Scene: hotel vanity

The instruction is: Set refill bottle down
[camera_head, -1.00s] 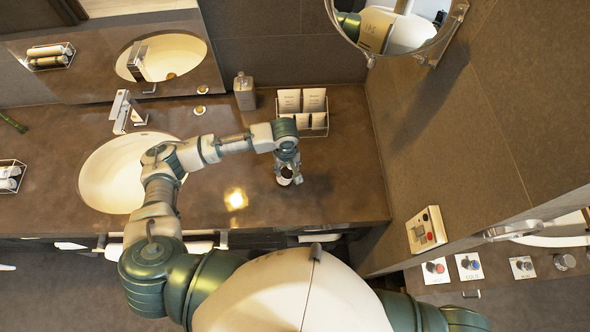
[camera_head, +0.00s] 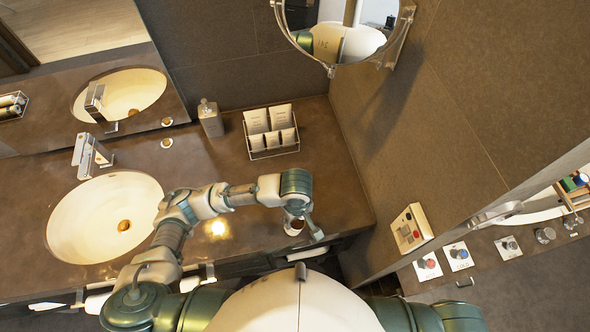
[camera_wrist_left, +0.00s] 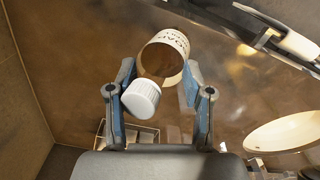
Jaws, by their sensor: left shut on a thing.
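The refill bottle (camera_wrist_left: 165,60) is brown with a white printed label and a white ribbed cap (camera_wrist_left: 141,97). In the left wrist view it sits between the two fingers of my left gripper (camera_wrist_left: 158,88), which is shut on it. In the head view the bottle (camera_head: 293,226) shows small below my left wrist, near the counter's front right part, partly hidden by the gripper (camera_head: 303,226). I cannot tell whether its base touches the counter (camera_head: 335,185). My right gripper is out of view.
A wire rack (camera_head: 272,152) with white packets stands at the back right, and a grey pump dispenser (camera_head: 210,118) is left of it. The basin (camera_head: 80,235) and faucet (camera_head: 90,155) are left. A wall with a control panel (camera_head: 410,228) bounds the right. Counter between rack and gripper is clear.

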